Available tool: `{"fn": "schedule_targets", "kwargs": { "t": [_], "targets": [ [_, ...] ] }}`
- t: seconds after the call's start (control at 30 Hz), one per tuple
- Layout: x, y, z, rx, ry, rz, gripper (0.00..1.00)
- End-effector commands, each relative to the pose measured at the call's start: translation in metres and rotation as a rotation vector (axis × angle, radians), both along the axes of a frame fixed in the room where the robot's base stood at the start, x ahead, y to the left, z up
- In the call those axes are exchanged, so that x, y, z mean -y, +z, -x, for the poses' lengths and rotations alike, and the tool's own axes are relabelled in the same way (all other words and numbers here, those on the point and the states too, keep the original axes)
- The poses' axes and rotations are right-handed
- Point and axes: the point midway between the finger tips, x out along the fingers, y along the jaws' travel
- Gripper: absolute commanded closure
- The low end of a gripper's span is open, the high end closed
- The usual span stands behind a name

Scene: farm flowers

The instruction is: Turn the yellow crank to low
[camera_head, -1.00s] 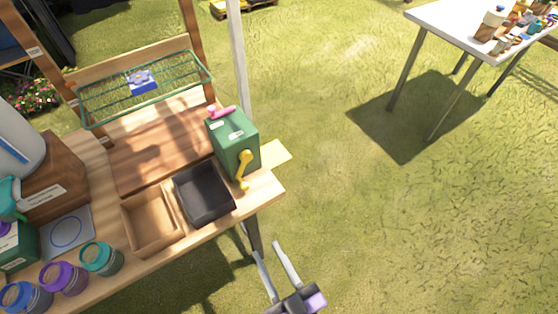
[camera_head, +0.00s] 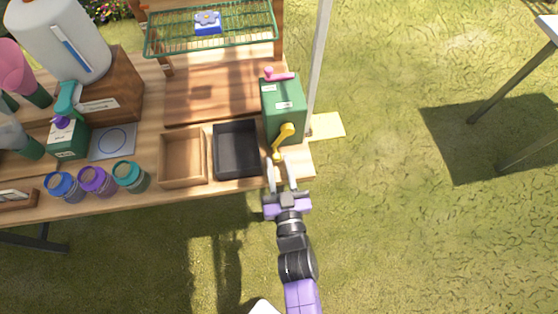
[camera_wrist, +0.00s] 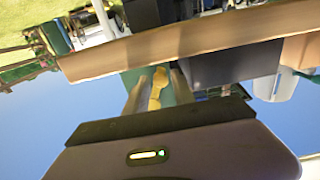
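The yellow crank (camera_head: 284,139) is on the front face of a green box (camera_head: 284,104) at the right end of the wooden table. Its arm slants down and left to a knob near the table edge. A pink handle (camera_head: 279,76) sits on top of the box. My gripper (camera_head: 281,175) is open just in front of the crank, with its two fingers pointing at it. In the wrist view, the crank (camera_wrist: 158,88) appears between the two spread fingers. I cannot tell whether a finger touches it.
A black tray (camera_head: 237,174) and a wooden tray (camera_head: 183,182) stand left of the green box. Several lidded jars (camera_head: 97,182) line the table's front left. A grey post (camera_head: 319,70) rises right of the box.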

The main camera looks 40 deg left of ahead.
Motion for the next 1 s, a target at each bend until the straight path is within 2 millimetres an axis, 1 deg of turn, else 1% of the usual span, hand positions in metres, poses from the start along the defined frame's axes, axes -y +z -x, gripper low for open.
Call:
{"fn": "schedule_targets", "kwargs": {
  "t": [0.13, 0.4, 0.47, 0.5, 0.57, 1.0],
  "targets": [
    [-0.007, -0.0004, -0.0056, -0.001, 0.001, 0.001, 0.7],
    [-0.0077, -0.0001, -0.0065, -0.001, 0.0, 0.001, 0.7],
    [-0.0077, -0.0001, -0.0064, -0.001, 0.0, 0.001, 0.82],
    [-0.0077, 0.0, -0.0064, -0.001, 0.0, 0.001, 0.9],
    [-0.0077, -0.0001, -0.0064, -0.001, 0.0, 0.001, 1.0],
    [-0.0074, -0.0001, -0.0063, -0.001, 0.0, 0.001, 1.0]
  ]
}}
